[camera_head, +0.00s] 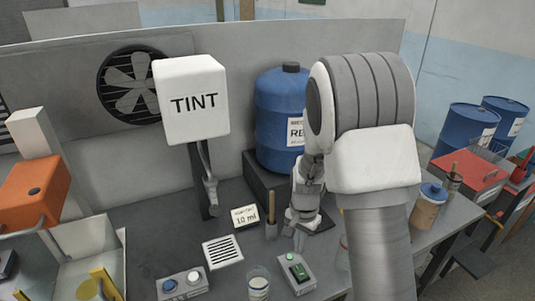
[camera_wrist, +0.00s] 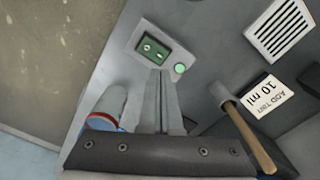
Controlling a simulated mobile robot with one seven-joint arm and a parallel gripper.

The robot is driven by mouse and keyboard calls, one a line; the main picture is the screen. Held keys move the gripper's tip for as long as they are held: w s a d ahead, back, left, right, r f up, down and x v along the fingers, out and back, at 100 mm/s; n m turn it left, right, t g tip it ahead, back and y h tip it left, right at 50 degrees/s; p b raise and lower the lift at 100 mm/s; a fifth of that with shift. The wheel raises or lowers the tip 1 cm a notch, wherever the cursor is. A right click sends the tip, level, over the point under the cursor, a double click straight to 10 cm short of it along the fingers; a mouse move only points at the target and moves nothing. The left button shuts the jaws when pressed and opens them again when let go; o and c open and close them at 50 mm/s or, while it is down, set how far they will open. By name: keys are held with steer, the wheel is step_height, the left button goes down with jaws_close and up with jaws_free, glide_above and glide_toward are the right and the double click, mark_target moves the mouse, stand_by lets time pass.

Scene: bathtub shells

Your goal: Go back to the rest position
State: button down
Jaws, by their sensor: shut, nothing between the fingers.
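My gripper (camera_head: 299,241) is above the dark grey worktop, just behind the switch box (camera_head: 296,273) with a green rocker switch. In the wrist view my gripper's fingers (camera_wrist: 161,76) are shut together and empty. Their tips overlap the near edge of the switch box (camera_wrist: 163,52), beside its round green light (camera_wrist: 180,69). I cannot tell whether they touch it. My arm hides part of the worktop in the head view.
A wooden-handled tool (camera_wrist: 250,138) stands close beside my gripper. A glass (camera_head: 258,284), a two-button box (camera_head: 183,284) and a "10 ml" card (camera_head: 244,216) are nearby. A blue barrel (camera_head: 281,115) stands behind; the white TINT dispenser (camera_head: 190,125) is left.

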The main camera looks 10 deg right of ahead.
steer(key=s+r+n+t, duration=0.25)
steer(key=s+r, duration=0.35)
steer(key=r, duration=0.5)
steer(key=s+r+n+t, duration=0.1)
steer(key=s+r+n, duration=0.35)
steer(key=r, duration=0.75)
steer(key=s+r+n+t, duration=0.1)
steer(key=s+r+t, duration=0.1)
steer(key=s, duration=0.8)
steer(key=shift+r, duration=0.55)
steer(key=shift+d, duration=0.15)
